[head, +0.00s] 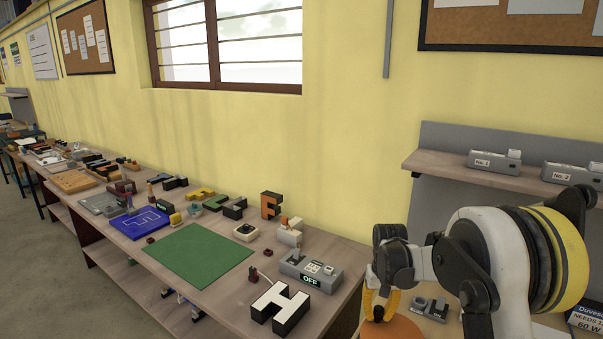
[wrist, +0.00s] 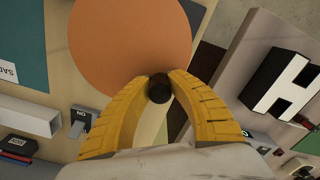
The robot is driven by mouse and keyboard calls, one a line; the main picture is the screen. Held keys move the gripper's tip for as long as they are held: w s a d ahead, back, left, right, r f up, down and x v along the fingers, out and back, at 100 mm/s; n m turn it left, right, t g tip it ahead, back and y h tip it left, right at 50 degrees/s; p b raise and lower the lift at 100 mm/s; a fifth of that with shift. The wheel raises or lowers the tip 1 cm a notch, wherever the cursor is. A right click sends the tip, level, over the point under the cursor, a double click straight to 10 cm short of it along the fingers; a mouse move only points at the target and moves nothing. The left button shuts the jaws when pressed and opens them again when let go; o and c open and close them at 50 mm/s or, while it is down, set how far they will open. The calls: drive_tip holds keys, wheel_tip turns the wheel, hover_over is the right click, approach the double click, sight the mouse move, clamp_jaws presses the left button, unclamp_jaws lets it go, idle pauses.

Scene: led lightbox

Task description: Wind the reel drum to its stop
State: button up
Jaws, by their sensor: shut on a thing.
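The reel drum shows as a round orange disc (wrist: 128,42) in the wrist view. A small dark knob (wrist: 159,89) stands at the disc's lower right edge. My gripper (wrist: 160,82) has its two yellow fingers closed around this knob. In the head view my gripper (head: 377,304) points down at the right, over the orange drum (head: 378,329), which is mostly cut off by the bottom edge. The knob is hidden there. I cannot tell how far the drum is turned.
A white-and-black letter H (head: 279,307) lies on the bench left of my gripper. A grey box marked OFF (head: 310,270) stands behind it. A green mat (head: 197,254) lies further left. A grey switch block (head: 430,308) sits just right of my gripper.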

drive_tip(key=shift+d, duration=0.1)
drive_tip(key=shift+w+d, duration=0.25)
drive_tip(key=shift+d, duration=0.25)
drive_tip(key=shift+w+d, duration=0.15)
drive_tip(key=shift+d, duration=0.45)
drive_tip(key=shift+d+b, duration=0.35)
drive_tip(key=shift+d, duration=0.3)
